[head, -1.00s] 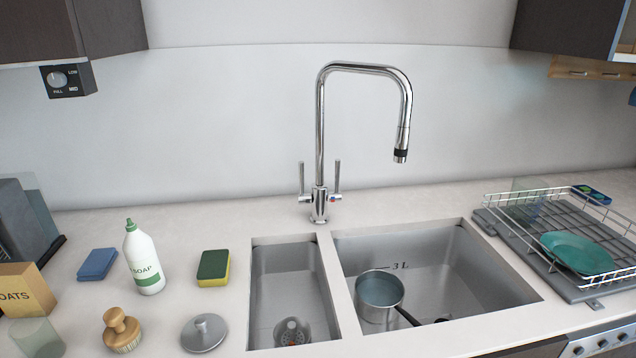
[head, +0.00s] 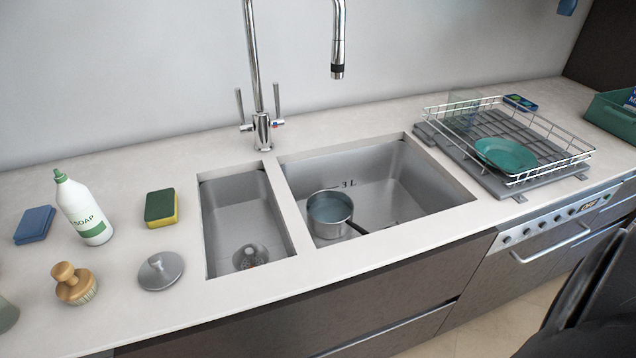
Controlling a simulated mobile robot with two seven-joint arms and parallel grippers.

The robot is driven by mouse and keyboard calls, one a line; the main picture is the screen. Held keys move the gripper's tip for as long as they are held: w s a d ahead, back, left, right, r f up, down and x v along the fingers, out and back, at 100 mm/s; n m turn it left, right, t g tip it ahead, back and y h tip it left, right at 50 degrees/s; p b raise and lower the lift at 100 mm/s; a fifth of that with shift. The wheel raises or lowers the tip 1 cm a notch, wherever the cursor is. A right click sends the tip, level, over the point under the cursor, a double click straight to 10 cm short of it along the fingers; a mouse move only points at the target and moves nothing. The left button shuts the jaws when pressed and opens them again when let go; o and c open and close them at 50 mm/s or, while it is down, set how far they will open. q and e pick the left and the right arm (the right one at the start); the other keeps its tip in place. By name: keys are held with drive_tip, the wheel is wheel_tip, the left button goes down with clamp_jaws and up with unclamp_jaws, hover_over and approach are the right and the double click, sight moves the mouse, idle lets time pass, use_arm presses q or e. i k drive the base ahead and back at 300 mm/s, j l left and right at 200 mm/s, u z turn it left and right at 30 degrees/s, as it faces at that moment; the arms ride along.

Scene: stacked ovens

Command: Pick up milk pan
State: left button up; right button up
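The milk pan (head: 330,213) is a small steel pan standing upright in the larger right-hand sink basin (head: 415,190), near its left wall. A round grey lid (head: 160,271) with a knob lies on the counter left of the sink. Neither of my grippers shows in the head view.
The tap (head: 262,130) rises behind the sink. A dish rack (head: 520,150) with a green plate (head: 505,155) stands to the right. A soap bottle (head: 84,210), sponge (head: 161,207), blue block (head: 35,224) and brush (head: 74,284) stand left. The narrow basin (head: 240,215) is empty.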

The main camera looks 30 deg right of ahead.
sight(329, 213)
drive_tip(key=z, duration=1.55)
drive_tip(key=i+l+u, duration=0.1)
drive_tip(key=l+u, duration=0.1)
drive_tip(key=l, duration=0.25)
drive_tip(key=i, duration=0.05)
